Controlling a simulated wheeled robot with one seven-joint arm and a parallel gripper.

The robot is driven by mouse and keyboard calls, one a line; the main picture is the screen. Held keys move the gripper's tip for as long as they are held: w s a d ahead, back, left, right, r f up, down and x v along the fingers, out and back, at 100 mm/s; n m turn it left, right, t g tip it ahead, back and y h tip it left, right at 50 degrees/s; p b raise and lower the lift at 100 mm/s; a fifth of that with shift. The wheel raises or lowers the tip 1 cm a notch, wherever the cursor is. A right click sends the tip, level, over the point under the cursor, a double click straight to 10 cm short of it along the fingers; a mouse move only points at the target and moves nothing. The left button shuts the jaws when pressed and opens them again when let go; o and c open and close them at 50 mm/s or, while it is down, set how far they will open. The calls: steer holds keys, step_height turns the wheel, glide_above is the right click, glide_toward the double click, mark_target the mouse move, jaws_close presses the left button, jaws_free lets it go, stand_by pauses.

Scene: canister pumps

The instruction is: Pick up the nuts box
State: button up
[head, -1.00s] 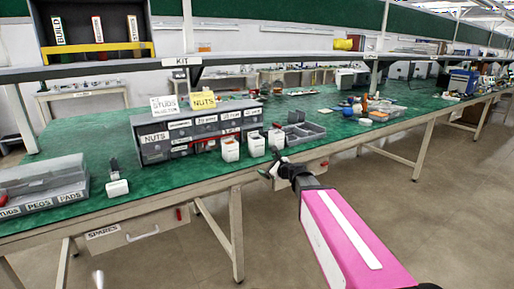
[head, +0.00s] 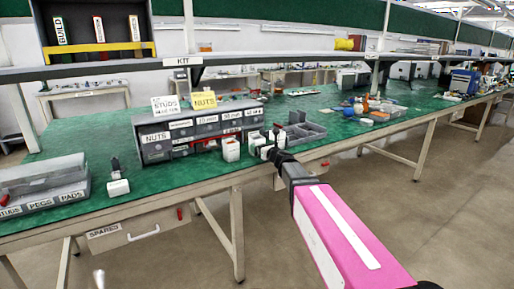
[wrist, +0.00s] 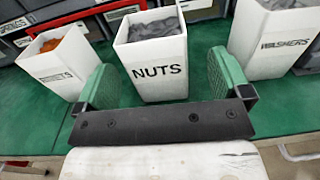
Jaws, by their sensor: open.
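The nuts box is a white open-topped box labelled NUTS (wrist: 157,72) with grey contents. It stands upright on the green bench top, centred in the wrist view. In the head view the nuts box (head: 256,139) is partly hidden behind my gripper (head: 266,152). In the wrist view my gripper (wrist: 162,75) is open, with one green-padded finger at each side of the lower part of the nuts box. Small gaps seem to show between pads and box, but contact cannot be told for sure.
A white box with orange contents (wrist: 60,68) stands close on the left, and a white WASHERS box (wrist: 275,42) on the right. Behind is a grey bin rack (head: 155,156). A grey divided tray (head: 305,134) lies to the right. The bench's front edge is just below my gripper.

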steer(key=x, duration=0.4)
steer(key=shift+w+a, duration=0.25)
steer(key=shift+a, duration=0.1)
steer(key=shift+s, duration=0.1)
steer(key=c, duration=1.2)
steer(key=shift+o, duration=0.2)
